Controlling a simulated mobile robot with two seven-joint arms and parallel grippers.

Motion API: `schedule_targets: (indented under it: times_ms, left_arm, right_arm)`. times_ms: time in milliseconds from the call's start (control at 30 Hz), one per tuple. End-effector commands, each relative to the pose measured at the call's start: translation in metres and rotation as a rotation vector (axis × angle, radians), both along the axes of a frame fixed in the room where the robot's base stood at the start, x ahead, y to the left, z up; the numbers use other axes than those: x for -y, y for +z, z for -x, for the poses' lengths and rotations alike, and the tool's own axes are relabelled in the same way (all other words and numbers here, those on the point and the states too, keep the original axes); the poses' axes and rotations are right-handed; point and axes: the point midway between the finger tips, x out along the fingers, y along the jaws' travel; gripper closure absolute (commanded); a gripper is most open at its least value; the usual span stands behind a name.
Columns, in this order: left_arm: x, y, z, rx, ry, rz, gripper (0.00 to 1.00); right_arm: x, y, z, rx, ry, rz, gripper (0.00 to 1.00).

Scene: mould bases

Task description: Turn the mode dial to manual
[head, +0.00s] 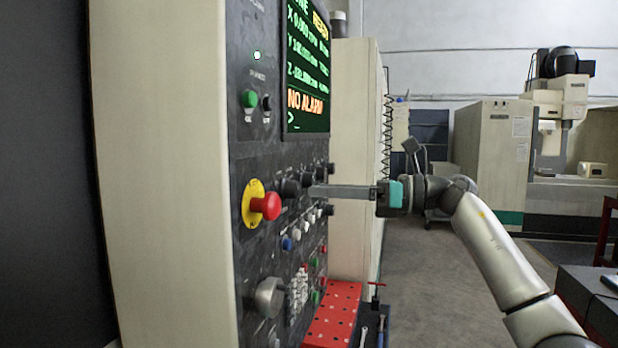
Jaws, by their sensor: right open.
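The control panel (275,165) is seen at a steep angle, with several black dials (290,187) in a row below the screen. A larger grey knob (268,297) sits lower on the panel. I cannot read the labels, so I cannot tell which one is the mode dial or where it points. My right gripper (315,191) is open and reaches in from the right, its long grey fingers pointing at the row of black dials. Its tips overlap the dials in the picture; contact cannot be told. My left gripper is not in view.
A red emergency stop button (266,206) on a yellow ring stands out left of my right fingertips. Small coloured buttons (288,243) lie below. The screen (307,70) reads "NO ALARM". A red perforated plate (333,312) is at the bottom. Grey floor is open behind my right arm.

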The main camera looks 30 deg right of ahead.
Motion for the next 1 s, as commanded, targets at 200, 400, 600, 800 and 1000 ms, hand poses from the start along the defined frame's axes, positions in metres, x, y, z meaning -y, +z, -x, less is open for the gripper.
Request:
schedule_targets:
  times_ms: [200, 400, 600, 800, 1000]
  left_arm:
    - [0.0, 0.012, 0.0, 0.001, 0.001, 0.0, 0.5]
    - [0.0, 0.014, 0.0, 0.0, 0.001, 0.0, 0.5]
    - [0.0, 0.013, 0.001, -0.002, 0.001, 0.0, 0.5]
    - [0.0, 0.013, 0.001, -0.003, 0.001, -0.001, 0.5]
    - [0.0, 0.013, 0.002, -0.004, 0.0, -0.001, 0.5]
  right_arm:
    - [-0.021, 0.002, -0.021, 0.001, 0.002, -0.001, 0.29]
    - [-0.026, 0.0, -0.026, 0.0, 0.001, 0.0, 0.29]
    - [-0.026, 0.0, -0.026, -0.001, 0.0, -0.001, 0.29]
    - [-0.025, 0.0, -0.026, -0.001, 0.0, -0.001, 0.51]
    - [-0.025, 0.0, -0.026, -0.001, 0.0, -0.001, 0.74]
